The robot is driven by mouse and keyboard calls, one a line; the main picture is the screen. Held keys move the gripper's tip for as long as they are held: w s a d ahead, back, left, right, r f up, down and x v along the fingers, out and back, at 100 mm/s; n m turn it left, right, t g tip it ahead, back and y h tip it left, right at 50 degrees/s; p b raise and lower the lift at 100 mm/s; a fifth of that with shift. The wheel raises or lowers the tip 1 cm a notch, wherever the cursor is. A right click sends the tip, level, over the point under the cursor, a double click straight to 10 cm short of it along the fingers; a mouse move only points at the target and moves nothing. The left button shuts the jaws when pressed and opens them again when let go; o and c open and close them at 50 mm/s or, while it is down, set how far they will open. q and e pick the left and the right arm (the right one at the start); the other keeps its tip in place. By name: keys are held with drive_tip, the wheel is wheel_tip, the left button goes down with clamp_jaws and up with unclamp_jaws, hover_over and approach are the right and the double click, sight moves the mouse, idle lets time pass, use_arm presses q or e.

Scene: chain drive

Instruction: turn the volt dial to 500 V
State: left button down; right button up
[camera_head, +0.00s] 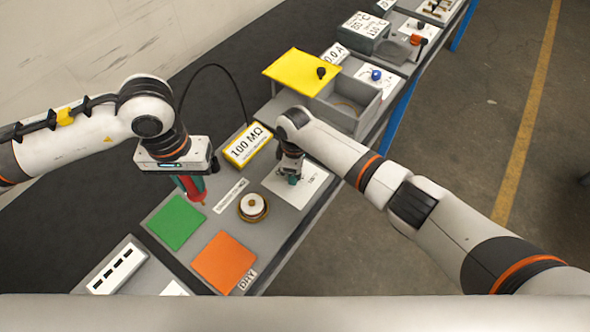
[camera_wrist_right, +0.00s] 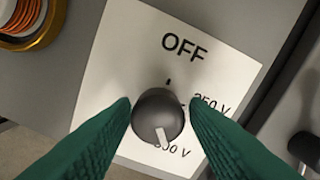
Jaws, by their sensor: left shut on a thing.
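The volt dial (camera_wrist_right: 158,115) is a dark round knob on a white card (camera_wrist_right: 125,60) marked OFF, 250 V and, partly covered, 500 V. Its white pointer faces the 500 V mark at the bottom of the right wrist view. My right gripper (camera_wrist_right: 160,104) has its green fingers on either side of the knob, with narrow gaps beside it. In the head view the right gripper (camera_head: 291,178) is over the card (camera_head: 312,184) and hides the dial. My left gripper (camera_head: 187,176) is shut on a red probe (camera_head: 195,192), which points down above the bench.
A yellow-framed 100 MΩ display (camera_head: 247,146) stands behind the card. A copper-ringed spool (camera_head: 252,207), a green pad (camera_head: 176,222) and an orange pad (camera_head: 224,263) lie left of it. A grey box (camera_head: 352,101) with a yellow lid (camera_head: 301,71) stands beyond.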

drive_tip(key=shift+o, duration=0.8)
use_arm(q)
wheel_tip(320, 180, down, 3)
drive_tip(key=b, duration=0.2)
drive_tip(key=shift+r+b, duration=0.2)
drive_tip(key=shift+b, duration=0.1)
use_arm(e)
wheel_tip(320, 180, up, 12)
